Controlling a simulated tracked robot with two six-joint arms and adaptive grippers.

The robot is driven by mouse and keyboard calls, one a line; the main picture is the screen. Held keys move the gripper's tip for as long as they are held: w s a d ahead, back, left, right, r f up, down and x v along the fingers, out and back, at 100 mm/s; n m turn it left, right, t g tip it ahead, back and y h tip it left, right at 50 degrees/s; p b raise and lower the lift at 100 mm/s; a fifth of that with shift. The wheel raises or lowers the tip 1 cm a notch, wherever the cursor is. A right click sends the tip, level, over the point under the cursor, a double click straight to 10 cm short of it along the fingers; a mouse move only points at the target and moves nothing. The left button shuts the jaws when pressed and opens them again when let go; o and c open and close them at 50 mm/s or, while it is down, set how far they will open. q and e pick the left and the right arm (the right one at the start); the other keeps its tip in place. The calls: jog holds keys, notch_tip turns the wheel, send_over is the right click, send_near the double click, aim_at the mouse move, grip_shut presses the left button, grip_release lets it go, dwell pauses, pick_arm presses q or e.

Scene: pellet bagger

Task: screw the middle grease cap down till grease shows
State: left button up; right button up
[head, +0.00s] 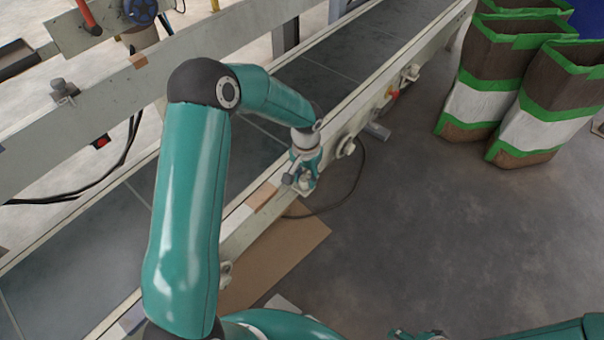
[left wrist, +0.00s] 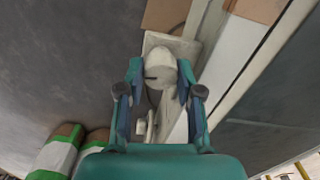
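My left gripper (head: 302,178) reaches down at the outer side rail of the conveyor, at a pale fitting there. In the left wrist view a pale rounded cap (left wrist: 161,66) stands between the fingertips of my left gripper (left wrist: 160,70). The fingers are spread, one on each side of the cap, with what looks like a narrow gap; contact is hard to judge. No grease can be made out. In the head view the gripper mostly hides this cap. A teal and grey part (head: 418,333) at the bottom edge may be my right gripper, mostly cut off.
The conveyor rail (head: 350,100) runs diagonally, with another pale fitting (head: 345,147) farther up and one nearer (head: 226,272). A cardboard sheet (head: 275,255) lies on the floor below. Brown, green and white bags (head: 480,100) stand at upper right. Open floor (head: 420,220) lies between.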

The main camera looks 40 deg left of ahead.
aim_at(306, 178)
pick_arm(q)
jog(key=o, duration=0.4)
jog(key=shift+d, duration=0.1)
notch_tip(306, 178, up, 12)
dwell(0.5)
dwell(0.3)
